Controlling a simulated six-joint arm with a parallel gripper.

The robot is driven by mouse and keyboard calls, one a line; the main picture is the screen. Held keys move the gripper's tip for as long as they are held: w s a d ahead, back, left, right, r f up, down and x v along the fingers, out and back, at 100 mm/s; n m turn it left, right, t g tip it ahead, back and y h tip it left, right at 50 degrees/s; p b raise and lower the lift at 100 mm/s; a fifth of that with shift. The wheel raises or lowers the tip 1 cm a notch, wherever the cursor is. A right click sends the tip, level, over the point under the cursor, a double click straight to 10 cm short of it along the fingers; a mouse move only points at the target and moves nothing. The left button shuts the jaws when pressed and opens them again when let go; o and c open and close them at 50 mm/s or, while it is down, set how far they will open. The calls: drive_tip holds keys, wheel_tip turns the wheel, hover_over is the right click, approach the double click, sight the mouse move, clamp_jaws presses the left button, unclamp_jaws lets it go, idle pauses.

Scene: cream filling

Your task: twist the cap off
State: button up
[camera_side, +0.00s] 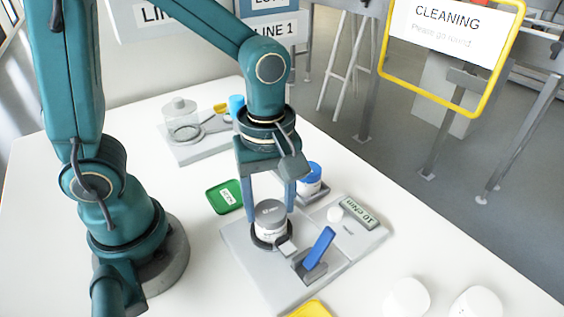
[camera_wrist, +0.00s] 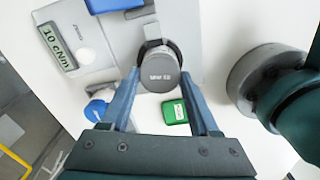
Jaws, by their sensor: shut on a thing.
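A white jar (camera_side: 268,233) with a grey cap (camera_side: 270,209) stands upright in a dark ring holder on a light grey fixture plate (camera_side: 245,262). The cap also shows from above in the wrist view (camera_wrist: 159,68), with small print on its top. My gripper (camera_side: 271,206) points down over the jar, its two blue-grey fingers shut on opposite sides of the cap. The fingertips also flank the cap in the wrist view (camera_wrist: 160,76). The cap looks seated on the jar; its thread is hidden.
A blue lever (camera_side: 320,248) stands at the fixture's front right. A display reading "10 cNm" (camera_side: 358,211) lies behind it. A blue-lidded jar (camera_side: 310,179), a green tray (camera_side: 224,196) and a station with a glass dome (camera_side: 180,113) stand farther back. Two white rounded objects (camera_side: 408,297) sit front right.

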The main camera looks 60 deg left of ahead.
drive_tip(key=n, duration=0.5)
drive_tip(key=shift+n, duration=0.3)
drive_tip(key=o, duration=1.2)
drive_tip(key=m, duration=0.4)
drive_tip(key=shift+m, duration=0.9)
